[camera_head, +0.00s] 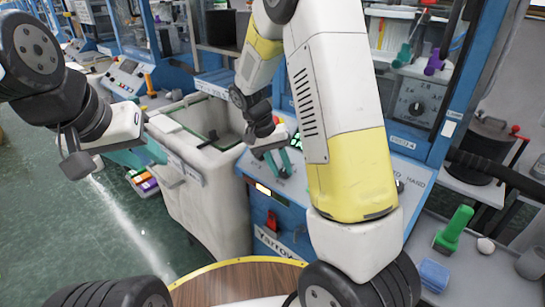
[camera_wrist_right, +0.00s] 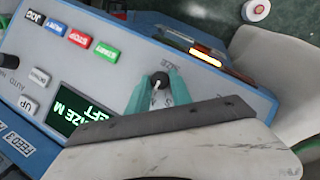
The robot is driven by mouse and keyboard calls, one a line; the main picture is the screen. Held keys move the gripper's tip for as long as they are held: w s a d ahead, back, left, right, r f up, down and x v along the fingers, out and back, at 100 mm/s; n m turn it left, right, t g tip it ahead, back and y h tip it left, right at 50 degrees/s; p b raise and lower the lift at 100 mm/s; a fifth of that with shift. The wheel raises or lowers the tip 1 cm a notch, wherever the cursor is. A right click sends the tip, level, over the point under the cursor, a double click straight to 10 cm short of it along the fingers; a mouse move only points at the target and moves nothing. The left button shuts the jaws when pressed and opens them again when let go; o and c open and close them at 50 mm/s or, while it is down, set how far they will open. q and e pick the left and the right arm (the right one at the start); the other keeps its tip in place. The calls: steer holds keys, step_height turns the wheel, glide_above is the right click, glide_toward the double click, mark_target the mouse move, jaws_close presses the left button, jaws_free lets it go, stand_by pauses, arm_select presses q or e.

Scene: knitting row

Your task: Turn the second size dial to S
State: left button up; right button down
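My right gripper (camera_head: 278,166) is over the blue control panel (camera_head: 262,193). In the right wrist view its teal fingers (camera_wrist_right: 160,84) stand apart on either side of a small black dial (camera_wrist_right: 158,79) with a light pointer, beside the word SIZE. Whether they touch the dial is too small to tell. The letters around the dial are mostly hidden by the fingers. The green display (camera_wrist_right: 82,116) reads SIZE M and LEFT.
Red STOP and green START buttons (camera_wrist_right: 105,52) and a lit orange lamp (camera_wrist_right: 206,52) flank the dial. A grey bin (camera_head: 205,165) stands left of the panel. A green-handled tool (camera_head: 455,228) stands on the right-hand bench.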

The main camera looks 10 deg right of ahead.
steer(key=shift+n, duration=0.4)
steer(key=n, duration=0.1)
steer(key=n+h, duration=0.2)
steer(key=shift+a+f+g, duration=0.1)
steer(key=shift+a+g, duration=0.15)
steer(key=shift+g, duration=0.05)
steer(key=n+h, duration=0.2)
steer(key=n, duration=0.2)
steer(key=shift+a, duration=0.1)
steer(key=shift+h, duration=0.3)
steer(key=c, duration=1.1)
jaws_free()
steer(key=shift+c, duration=0.2)
steer(key=v, duration=0.7)
steer(key=shift+a+r, duration=0.25)
steer(key=shift+a, duration=0.1)
